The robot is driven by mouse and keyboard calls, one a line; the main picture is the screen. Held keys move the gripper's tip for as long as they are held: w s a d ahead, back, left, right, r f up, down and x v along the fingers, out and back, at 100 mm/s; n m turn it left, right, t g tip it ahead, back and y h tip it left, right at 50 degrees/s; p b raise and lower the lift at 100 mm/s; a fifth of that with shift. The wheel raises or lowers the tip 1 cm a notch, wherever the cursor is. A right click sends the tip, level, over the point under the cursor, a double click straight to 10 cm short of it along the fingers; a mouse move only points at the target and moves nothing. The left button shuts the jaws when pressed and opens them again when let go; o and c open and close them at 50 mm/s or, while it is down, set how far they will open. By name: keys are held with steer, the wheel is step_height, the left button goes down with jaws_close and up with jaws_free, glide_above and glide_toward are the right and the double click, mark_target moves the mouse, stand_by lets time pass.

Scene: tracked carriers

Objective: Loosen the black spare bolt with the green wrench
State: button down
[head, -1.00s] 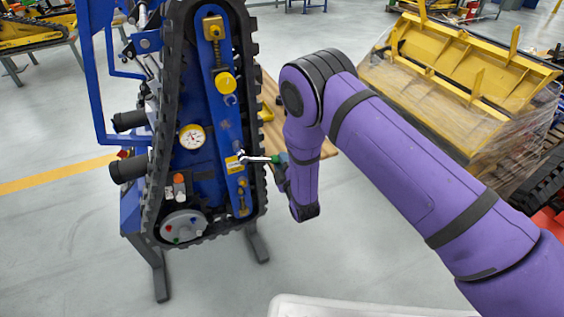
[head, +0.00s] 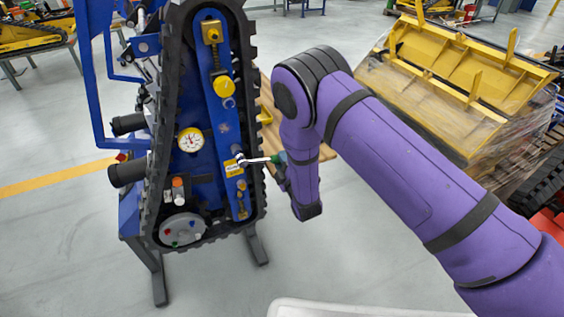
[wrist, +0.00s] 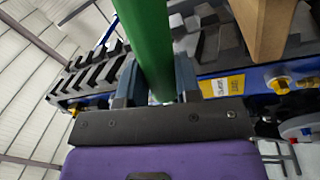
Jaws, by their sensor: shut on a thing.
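The green wrench has a green handle (wrist: 150,45) and a silver shaft (head: 259,160). My gripper (wrist: 157,88) is shut on the handle, which stands between its fingers in the wrist view. In the head view my gripper (head: 282,164) is at the right edge of the tracked carrier. The silver wrench head (head: 241,160) reaches left to the blue beam (head: 219,115), beside a yellow label (head: 232,169). A dark spot shows at the wrench head; I cannot tell whether it is the black spare bolt or how the head sits on it.
A black rubber track (head: 250,60) runs around the beam. A yellow round knob (head: 224,87), a dial gauge (head: 191,140) and a grey disc (head: 182,229) are on the carrier. A wooden table top (head: 318,155) lies behind my forearm.

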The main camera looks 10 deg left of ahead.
steer(key=shift+d+r+n, duration=0.1)
steer(key=shift+r+n, duration=0.35)
steer(key=shift+n, duration=0.05)
steer(key=shift+w+r, duration=0.1)
steer(key=shift+r, duration=0.05)
steer(key=shift+d+r+n+y, duration=0.1)
steer(key=shift+r+n+y, duration=0.2)
steer(key=shift+r+n, duration=0.35)
steer(key=shift+r+n+g, duration=0.3)
steer(key=shift+r+n, duration=0.25)
steer(key=shift+n, duration=0.1)
steer(key=shift+r+n, duration=0.65)
steer(key=shift+n, duration=0.05)
steer(key=shift+r+y, duration=0.1)
steer(key=shift+y, duration=0.2)
